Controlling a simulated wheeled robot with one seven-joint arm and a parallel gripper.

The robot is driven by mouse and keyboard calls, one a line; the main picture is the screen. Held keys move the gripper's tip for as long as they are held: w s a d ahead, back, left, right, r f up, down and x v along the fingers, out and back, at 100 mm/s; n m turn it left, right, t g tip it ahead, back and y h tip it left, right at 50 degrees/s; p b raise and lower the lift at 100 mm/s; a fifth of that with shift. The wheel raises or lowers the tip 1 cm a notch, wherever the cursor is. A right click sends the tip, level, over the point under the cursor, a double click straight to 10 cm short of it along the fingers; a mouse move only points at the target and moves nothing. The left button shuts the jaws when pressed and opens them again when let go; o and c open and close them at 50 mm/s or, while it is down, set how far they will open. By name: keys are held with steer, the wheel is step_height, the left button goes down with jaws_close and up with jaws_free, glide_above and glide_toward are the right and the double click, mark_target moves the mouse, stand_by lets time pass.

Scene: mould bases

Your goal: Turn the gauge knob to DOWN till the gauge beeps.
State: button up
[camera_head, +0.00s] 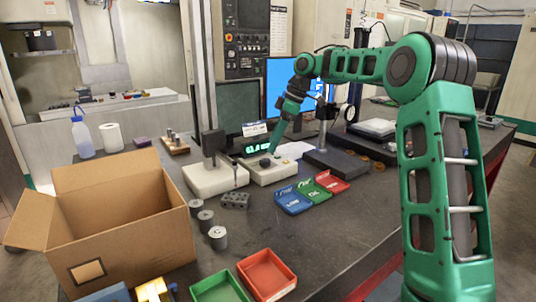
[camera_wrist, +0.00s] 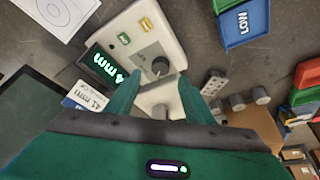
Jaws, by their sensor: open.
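The gauge is a white box (camera_head: 272,170) on the dark bench, near the middle of the head view. The wrist view shows its white top (camera_wrist: 140,35) with a dark round knob (camera_wrist: 160,66), a green and a yellow button, and a lit green display (camera_wrist: 108,66) turned on its side. My gripper (camera_head: 275,150) points down at the gauge from above. In the wrist view my gripper (camera_wrist: 158,82) is open, with one green finger on each side of the knob. Whether the fingers touch the knob I cannot tell. The knob's marks are too small to read.
A white block with a dark post (camera_head: 213,175) stands left of the gauge. Blue (camera_head: 292,198), green and red labelled trays lie to its right. A cardboard box (camera_head: 120,235), metal cylinders (camera_head: 218,238) and more trays are nearer. Monitors (camera_head: 290,85) stand behind.

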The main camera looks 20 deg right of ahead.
steer(key=shift+v, duration=2.15)
steer(key=s+d+f+m+h, duration=0.1)
steer(key=s+d+f+m, duration=0.3)
steer(key=s, duration=1.2)
steer(key=s+d+f+m+g+h, duration=0.1)
steer(key=s+d+f+m, duration=0.3)
steer(key=s+m, duration=0.5)
steer(key=s+d+f+m+h, duration=0.2)
steer(key=s+d+f+m, duration=0.2)
steer(key=s, duration=2)
step_height(320, 180, down, 4)
steer(key=m, duration=0.3)
steer(key=shift+g, duration=0.3)
steer(key=shift+w+d+f, duration=0.1)
steer(key=shift+d, duration=0.05)
steer(key=shift+w+f, duration=0.25)
steer(key=shift+w, duration=0.35)
